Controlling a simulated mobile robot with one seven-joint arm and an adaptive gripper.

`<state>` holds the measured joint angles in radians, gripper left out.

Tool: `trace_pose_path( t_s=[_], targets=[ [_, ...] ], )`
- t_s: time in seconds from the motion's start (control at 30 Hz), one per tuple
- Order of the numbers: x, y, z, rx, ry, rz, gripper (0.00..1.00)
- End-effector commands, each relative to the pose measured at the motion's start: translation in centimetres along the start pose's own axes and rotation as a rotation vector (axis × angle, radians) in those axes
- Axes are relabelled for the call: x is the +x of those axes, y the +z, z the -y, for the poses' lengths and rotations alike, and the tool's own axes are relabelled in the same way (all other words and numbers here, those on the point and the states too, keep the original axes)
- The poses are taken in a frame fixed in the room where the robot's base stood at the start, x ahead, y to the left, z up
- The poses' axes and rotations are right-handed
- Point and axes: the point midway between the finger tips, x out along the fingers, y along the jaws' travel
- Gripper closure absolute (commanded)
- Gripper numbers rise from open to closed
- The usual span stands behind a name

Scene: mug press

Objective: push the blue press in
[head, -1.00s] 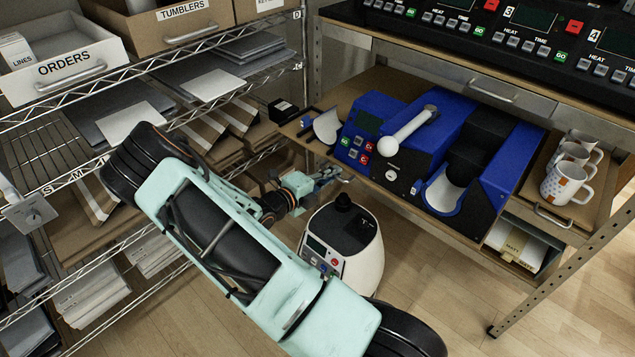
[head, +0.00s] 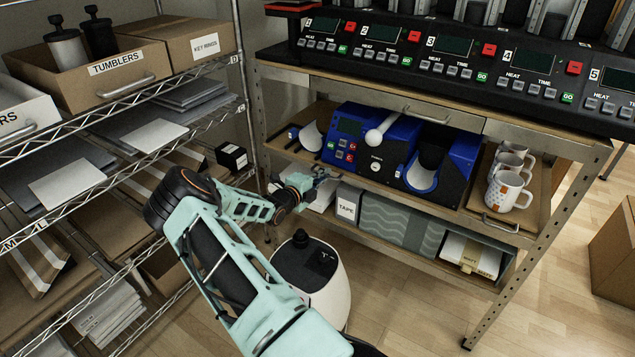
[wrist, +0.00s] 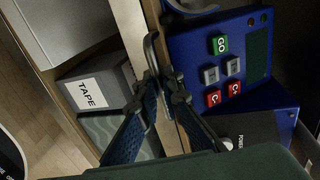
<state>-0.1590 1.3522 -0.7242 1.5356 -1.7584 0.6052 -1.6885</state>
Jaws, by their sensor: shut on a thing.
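The blue press (head: 343,138) stands upright on a wooden pull-out board (head: 278,146) under the table top. It has a white-knobbed lever (head: 381,130) and coloured buttons. In the wrist view its blue button panel (wrist: 190,50) is close on the right, with the board's edge (wrist: 132,30) beside it. My gripper (head: 325,177) is at the board's front edge, left of centre. In the wrist view my gripper (wrist: 160,88) is shut on a grey metal handle (wrist: 149,45) on that edge. The fingers hide part of the handle.
Mugs (head: 509,190) stand on a board to the right. A box marked TAPE (head: 347,206) and other boxes lie on the shelf below. A wire rack (head: 125,103) stands at left, with a small black box (head: 231,156) near its edge. Floor is open in front.

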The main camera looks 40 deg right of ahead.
Motion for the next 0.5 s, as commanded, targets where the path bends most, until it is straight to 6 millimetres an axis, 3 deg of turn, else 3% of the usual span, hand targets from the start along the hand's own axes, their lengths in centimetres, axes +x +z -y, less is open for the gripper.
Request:
trace_pose_path(
  t_s=[0.47, 0.5],
  targets=[
    [0.48, -0.12, 0.11, 0.000, 0.000, -0.002, 1.00],
    [0.48, -0.12, 0.10, 0.000, 0.000, -0.002, 0.89]
  ],
)
